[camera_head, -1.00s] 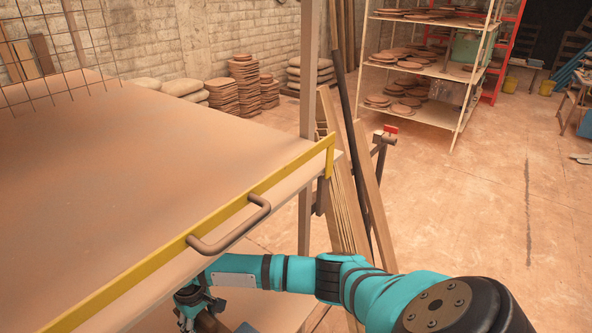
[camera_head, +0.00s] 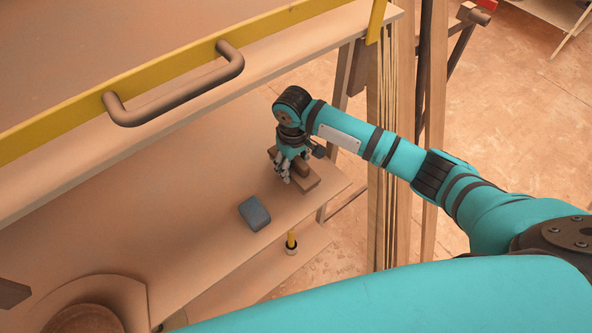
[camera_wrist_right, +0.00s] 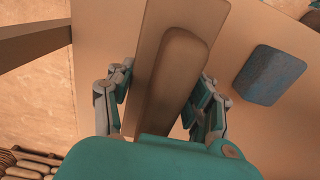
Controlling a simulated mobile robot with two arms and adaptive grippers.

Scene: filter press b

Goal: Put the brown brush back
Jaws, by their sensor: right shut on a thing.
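The brown brush (camera_head: 305,182) is at the right end of the lower shelf (camera_head: 190,210), a flat board with a raised rounded grip. In the right wrist view the brush's grip (camera_wrist_right: 175,75) runs between the two fingers. My right gripper (camera_head: 285,172) points down and is shut on the brush; the fingers also show in the right wrist view (camera_wrist_right: 160,105). The brush is at or just above the shelf; I cannot tell if it touches. My left gripper is out of view.
A blue-grey block (camera_head: 255,213) lies on the shelf near the brush, also in the wrist view (camera_wrist_right: 268,75). A yellow-handled tool (camera_head: 291,241) stands below the shelf edge. A table with a yellow rail and brown handle (camera_head: 180,90) overhangs behind. Wooden planks (camera_head: 385,150) lean at right.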

